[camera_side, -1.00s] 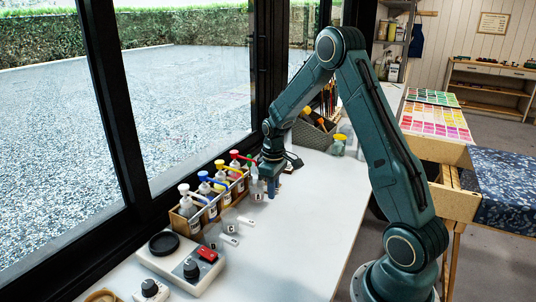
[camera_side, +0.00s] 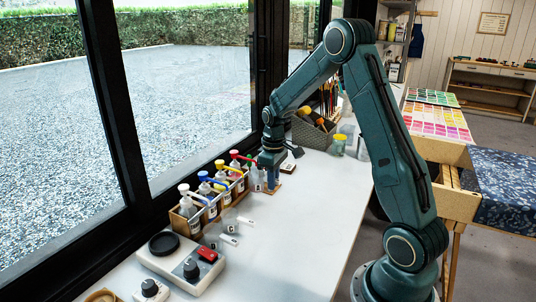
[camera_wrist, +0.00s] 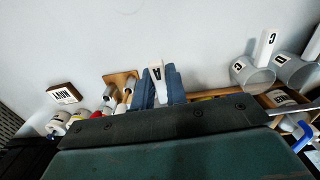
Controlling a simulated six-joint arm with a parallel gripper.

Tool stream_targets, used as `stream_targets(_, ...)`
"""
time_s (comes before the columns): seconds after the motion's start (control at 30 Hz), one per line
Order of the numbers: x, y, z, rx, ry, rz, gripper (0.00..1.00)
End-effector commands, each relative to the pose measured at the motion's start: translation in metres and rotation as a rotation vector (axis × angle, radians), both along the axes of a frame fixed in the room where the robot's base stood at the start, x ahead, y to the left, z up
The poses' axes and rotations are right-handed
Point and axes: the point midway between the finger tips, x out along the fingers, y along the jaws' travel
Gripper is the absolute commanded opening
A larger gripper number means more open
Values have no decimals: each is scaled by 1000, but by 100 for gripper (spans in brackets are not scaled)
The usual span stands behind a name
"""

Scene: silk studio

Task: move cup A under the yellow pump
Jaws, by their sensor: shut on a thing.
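My gripper (camera_side: 271,181) is shut on the handle of cup A (camera_wrist: 157,75). The letter A shows on the white handle between the blue fingers in the wrist view. The cup's body shows as a small pale shape beside the fingers in the side view (camera_side: 256,182); the wrist view mostly hides it. The yellow pump (camera_side: 221,163) tops a bottle in the wooden rack, between the blue pump (camera_side: 203,175) and the red pump (camera_side: 236,154). Cup A is near the red-pump end, to the right of the yellow pump. I cannot tell its exact height.
Other cups, including cup C (camera_wrist: 252,76), lie in front of the rack with handles pointing outward. A white-pump bottle (camera_side: 188,207) stands at the rack's near end. A scale-like device (camera_side: 180,268) sits at the near left. The table (camera_side: 290,240) is clear on the right.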

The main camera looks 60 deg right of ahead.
Motion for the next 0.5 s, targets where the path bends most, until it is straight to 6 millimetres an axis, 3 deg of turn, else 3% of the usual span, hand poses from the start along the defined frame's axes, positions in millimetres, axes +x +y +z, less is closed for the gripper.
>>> stream_targets(0.23, 1, 0, 28, -2, -3, 0, 0)
stream_targets(0.5, 0, 0, -5, 1, 2, -3, 0)
